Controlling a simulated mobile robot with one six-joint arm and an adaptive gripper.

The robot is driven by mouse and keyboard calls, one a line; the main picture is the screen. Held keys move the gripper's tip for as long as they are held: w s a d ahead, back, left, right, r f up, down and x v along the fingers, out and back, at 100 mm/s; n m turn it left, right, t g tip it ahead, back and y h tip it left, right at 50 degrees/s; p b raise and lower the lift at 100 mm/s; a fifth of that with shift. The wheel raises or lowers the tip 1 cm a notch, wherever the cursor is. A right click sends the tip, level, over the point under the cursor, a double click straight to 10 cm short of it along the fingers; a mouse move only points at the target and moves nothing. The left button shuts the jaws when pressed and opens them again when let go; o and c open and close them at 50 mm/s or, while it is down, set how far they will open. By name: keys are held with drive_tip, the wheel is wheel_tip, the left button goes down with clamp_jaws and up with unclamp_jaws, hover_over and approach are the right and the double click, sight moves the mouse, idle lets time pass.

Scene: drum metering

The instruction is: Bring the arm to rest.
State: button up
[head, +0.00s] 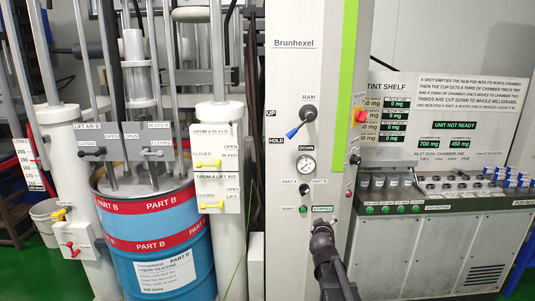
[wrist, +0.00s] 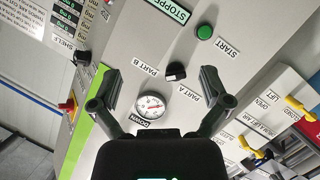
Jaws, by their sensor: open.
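My gripper (wrist: 160,84) is open and empty in the wrist view, its two dark fingers spread apart in front of the Brunhexel control panel. Between and beyond the fingers are the pressure gauge (wrist: 151,106), the black PART A / PART B selector (wrist: 176,71) and the green START button (wrist: 204,32). In the head view my dark arm end (head: 325,245) is low in front of the panel column (head: 285,120), below the START button (head: 304,210) and the STOPPED label (head: 322,209). The fingertips are not clear there. I cannot tell the gap to the panel.
The RAM lever (head: 302,122) with a blue handle is higher on the column. A blue drum (head: 160,255) with red PART B bands stands left, among white posts with yellow and red valve handles. The tint shelf (head: 430,220) is right; its sign reads UNIT NOT READY.

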drive_tip(key=s+d+f+m+g+p, duration=0.1)
drive_tip(key=s+f+m+g, duration=0.1)
drive_tip(key=s+f+g, duration=0.35)
drive_tip(key=s+f+m+g+p, duration=0.1)
drive_tip(key=s+f+m+g, duration=0.15)
drive_tip(key=s, duration=0.55)
drive_tip(key=s+a+f+g+y, duration=0.1)
drive_tip(key=s+a+g+y, duration=0.1)
drive_tip(key=s, duration=0.5)
drive_tip(key=s+a+f+g+y+p, duration=0.1)
drive_tip(key=s+a+g, duration=0.2)
drive_tip(key=s, duration=0.5)
drive_tip(key=shift+s+g+y, duration=0.15)
drive_tip(key=shift+g+y, duration=0.25)
drive_tip(key=shift+g, duration=0.3)
drive_tip(key=shift+f, duration=0.1)
